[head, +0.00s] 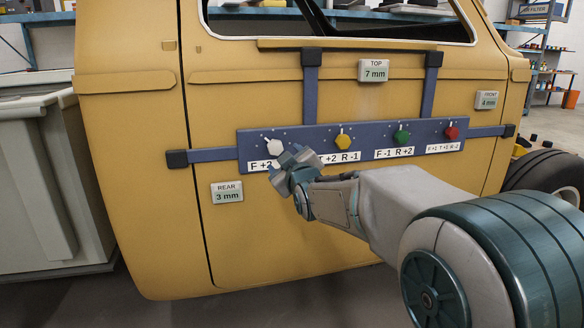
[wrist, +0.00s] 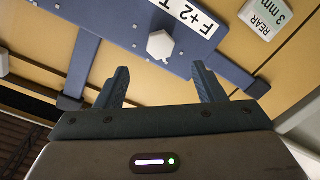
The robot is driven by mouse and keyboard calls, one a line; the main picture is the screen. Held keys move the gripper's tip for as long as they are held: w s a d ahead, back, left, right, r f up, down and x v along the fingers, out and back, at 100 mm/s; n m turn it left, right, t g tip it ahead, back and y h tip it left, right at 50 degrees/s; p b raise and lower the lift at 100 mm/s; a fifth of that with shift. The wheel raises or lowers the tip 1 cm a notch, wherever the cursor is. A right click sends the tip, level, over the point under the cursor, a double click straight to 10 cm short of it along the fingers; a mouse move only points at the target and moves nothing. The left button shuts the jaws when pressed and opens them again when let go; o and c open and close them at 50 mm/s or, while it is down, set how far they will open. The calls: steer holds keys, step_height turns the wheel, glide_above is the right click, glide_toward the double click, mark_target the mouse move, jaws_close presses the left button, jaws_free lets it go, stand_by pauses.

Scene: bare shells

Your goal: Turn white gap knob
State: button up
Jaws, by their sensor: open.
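The white knob (head: 274,146) is the leftmost of several knobs on a blue panel (head: 375,136) fixed across a yellow door. It also shows in the wrist view as a white hexagonal knob (wrist: 160,45), beside a label that reads F+2 with its end cut off. My gripper (head: 295,158) is just to the right of and below the white knob in the head view. In the wrist view my gripper (wrist: 164,82) is open, its two fingers apart and empty. The knob lies beyond the fingertips, roughly between them, with a visible space between.
Yellow (head: 342,142), green (head: 402,138) and red (head: 451,133) knobs sit to the right along the panel. Displays read TOP 7 mm (head: 374,70), FRONT 4 mm (head: 487,100) and REAR 3 mm (head: 227,192). A grey cabinet (head: 45,180) stands at left.

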steer(key=shift+v, duration=2.6)
steer(key=s+d+r+m+g+h+p, duration=0.1)
steer(key=s+d+m+g+p, duration=0.2)
steer(key=s+p, duration=0.5)
steer(key=s+d+r+m+g+h+p, duration=0.2)
steer(key=s+d+m+g+p, duration=0.2)
steer(key=s, duration=0.8)
steer(key=s+d+r+m+g+h+p, duration=0.1)
steer(key=s+d+m+g+h+p, duration=0.1)
steer(key=s+d+m+g+p, duration=0.2)
steer(key=s+d+g+p, duration=0.3)
steer(key=s+d+p, duration=0.2)
steer(key=s+p, duration=0.2)
steer(key=shift+d+r+p, duration=0.25)
steer(key=shift+d+p, duration=0.1)
steer(key=shift+p, duration=0.5)
